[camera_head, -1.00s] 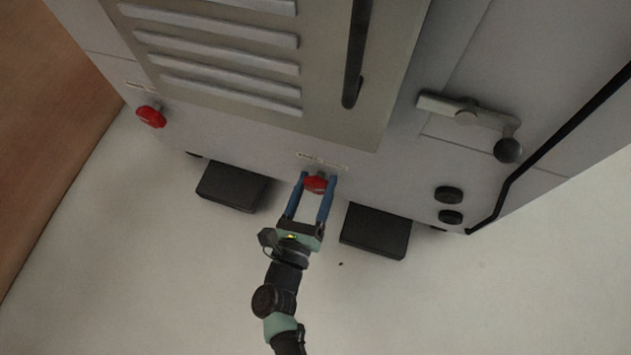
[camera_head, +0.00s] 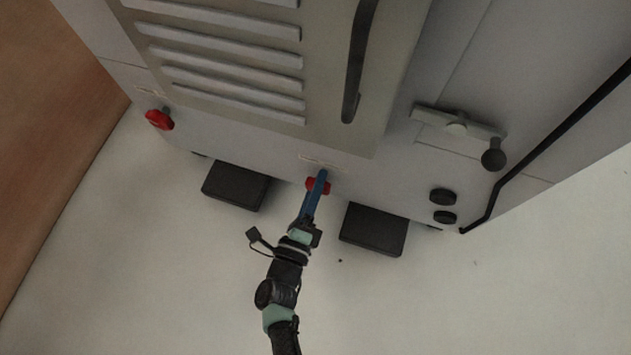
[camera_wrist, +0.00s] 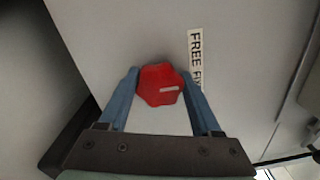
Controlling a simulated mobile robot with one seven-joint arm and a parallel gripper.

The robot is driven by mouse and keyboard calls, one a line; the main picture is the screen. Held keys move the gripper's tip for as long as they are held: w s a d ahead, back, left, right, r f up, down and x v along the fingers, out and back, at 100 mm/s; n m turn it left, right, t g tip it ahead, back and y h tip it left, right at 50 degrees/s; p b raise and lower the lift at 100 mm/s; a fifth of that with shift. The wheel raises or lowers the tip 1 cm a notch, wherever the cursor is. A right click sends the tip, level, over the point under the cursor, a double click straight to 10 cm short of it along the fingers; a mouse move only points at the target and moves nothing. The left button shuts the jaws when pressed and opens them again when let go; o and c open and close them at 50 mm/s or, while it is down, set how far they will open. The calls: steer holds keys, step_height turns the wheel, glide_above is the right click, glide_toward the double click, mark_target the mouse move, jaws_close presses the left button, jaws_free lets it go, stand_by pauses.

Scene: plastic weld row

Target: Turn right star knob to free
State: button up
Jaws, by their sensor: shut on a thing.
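The right star knob (camera_head: 312,186) is red and sits low on the grey machine front, partly hidden behind my gripper's fingers in the head view. In the wrist view the knob (camera_wrist: 160,86) shows its lobed face with a pale pointer line, lying about level in that picture. My gripper (camera_head: 319,182) has blue fingers, seen nearly edge-on in the head view. In the wrist view the gripper's fingers (camera_wrist: 159,84) stand on both sides of the knob and are shut on it. A label (camera_wrist: 196,58) beside the knob reads "FREE" and part of "FIX".
A second red star knob (camera_head: 159,119) sits at the machine's left. Two dark blocks (camera_head: 236,186) (camera_head: 374,229) stand at the machine's foot on either side of my gripper. A lever with a black ball (camera_head: 494,154) and two black knobs (camera_head: 443,197) are at right. The floor in front is clear.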

steer(key=n+p, duration=0.1)
steer(key=n, duration=0.5)
steer(key=shift+s+f+n, duration=0.1)
steer(key=shift+n, duration=0.2)
steer(key=n+p, duration=0.1)
steer(key=n, duration=0.4)
steer(key=shift+f, duration=0.15)
steer(key=shift+n, duration=0.4)
steer(key=o, duration=1.4)
steer(key=shift+c, duration=0.2)
steer(key=shift+s, duration=0.1)
steer(key=p+v, duration=0.3)
steer(key=v, duration=0.9)
steer(key=shift+s, duration=0.35)
steer(key=shift+a, duration=0.1)
